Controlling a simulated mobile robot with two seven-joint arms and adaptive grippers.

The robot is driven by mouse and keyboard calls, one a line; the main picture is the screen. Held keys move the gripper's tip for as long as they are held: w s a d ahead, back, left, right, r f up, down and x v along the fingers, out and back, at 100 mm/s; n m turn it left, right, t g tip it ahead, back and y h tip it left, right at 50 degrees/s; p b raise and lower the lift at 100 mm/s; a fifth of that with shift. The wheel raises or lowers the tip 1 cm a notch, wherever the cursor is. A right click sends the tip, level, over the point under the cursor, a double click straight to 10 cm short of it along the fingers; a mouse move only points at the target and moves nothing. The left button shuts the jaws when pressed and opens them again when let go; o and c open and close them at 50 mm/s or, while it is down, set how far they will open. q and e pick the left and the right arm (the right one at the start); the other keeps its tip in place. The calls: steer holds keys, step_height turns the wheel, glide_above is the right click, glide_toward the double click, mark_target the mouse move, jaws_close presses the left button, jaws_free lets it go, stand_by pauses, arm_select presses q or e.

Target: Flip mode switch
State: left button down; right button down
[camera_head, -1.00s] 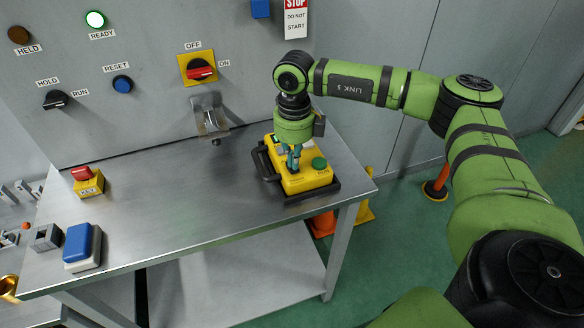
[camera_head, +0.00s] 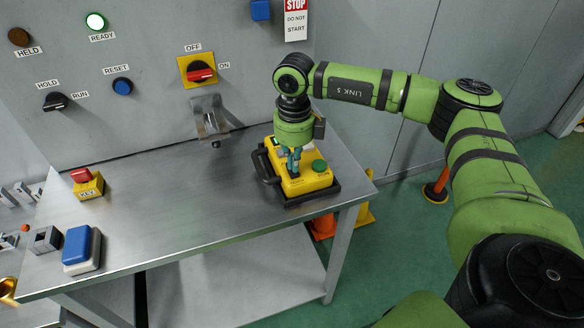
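A yellow control box with a black frame and handle (camera_head: 310,182) sits at the right end of the steel table. It has a green button (camera_head: 319,166) on top. My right gripper (camera_head: 295,169) points down onto the top of this box, left of the green button. Its fingertips are small here, and what lies between them is hidden. On the wall panel, a black HOLD/RUN switch (camera_head: 55,101) and a red-handled OFF/ON switch (camera_head: 201,75) on a yellow plate show. My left gripper is not in view.
The steel table (camera_head: 190,200) is clear in the middle. A blue button box (camera_head: 80,248) and a yellow key box with a red top (camera_head: 87,184) stand at its left. A metal bracket (camera_head: 210,119) juts from the wall.

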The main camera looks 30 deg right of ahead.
step_height(320, 180, up, 6)
steer(key=p, duration=0.3)
stand_by(0.3)
stand_by(0.4)
